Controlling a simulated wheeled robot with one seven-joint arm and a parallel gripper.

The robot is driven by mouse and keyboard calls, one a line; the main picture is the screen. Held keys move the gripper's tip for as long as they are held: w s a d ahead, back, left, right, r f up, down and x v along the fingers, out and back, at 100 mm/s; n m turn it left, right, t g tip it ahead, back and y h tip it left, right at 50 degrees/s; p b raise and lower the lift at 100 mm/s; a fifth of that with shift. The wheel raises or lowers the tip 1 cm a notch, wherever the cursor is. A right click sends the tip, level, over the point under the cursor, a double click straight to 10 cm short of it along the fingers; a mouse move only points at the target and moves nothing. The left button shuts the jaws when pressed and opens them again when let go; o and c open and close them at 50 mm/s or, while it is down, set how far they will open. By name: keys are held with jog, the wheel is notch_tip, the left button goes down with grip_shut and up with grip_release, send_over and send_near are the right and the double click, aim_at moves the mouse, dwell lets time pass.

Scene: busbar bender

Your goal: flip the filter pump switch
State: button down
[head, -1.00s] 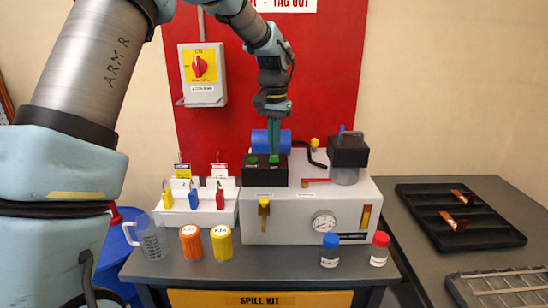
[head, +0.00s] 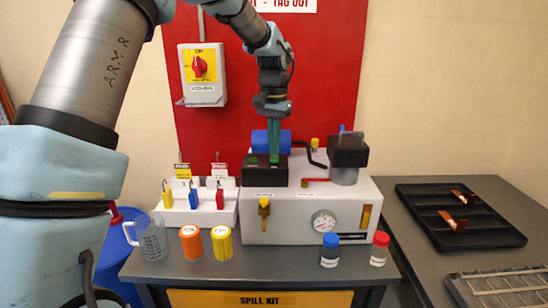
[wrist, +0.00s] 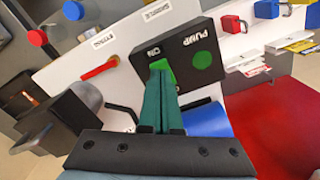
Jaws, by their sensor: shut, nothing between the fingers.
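The pump switch box (head: 265,171) is a black box on top of the grey-white machine, under the fingertips of my gripper (head: 274,161). In the wrist view the black box (wrist: 185,55) carries the labels "PUMP" and "ON", a round green lamp (wrist: 203,59) and a green switch (wrist: 160,66). My gripper (wrist: 162,72) is shut and empty, with its green fingers together. The fingertips are at the switch and cover part of it. I cannot tell whether they touch it or which way it is set.
A blue cylinder (head: 283,141) lies behind the box. A red lever (head: 317,180) and a black-topped unit (head: 347,155) stand to its right. A padlock rack (head: 197,207) is at the left. Bottles and a jug (head: 148,240) stand along the front of the bench.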

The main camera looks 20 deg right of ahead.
aim_at(274, 159)
jog(key=shift+f+b, duration=0.5)
jog(key=shift+f, duration=0.55)
dwell(0.4)
jog(key=shift+r, duration=0.15)
jog(key=shift+r+p, duration=2.95)
jog(key=shift+r, duration=0.5)
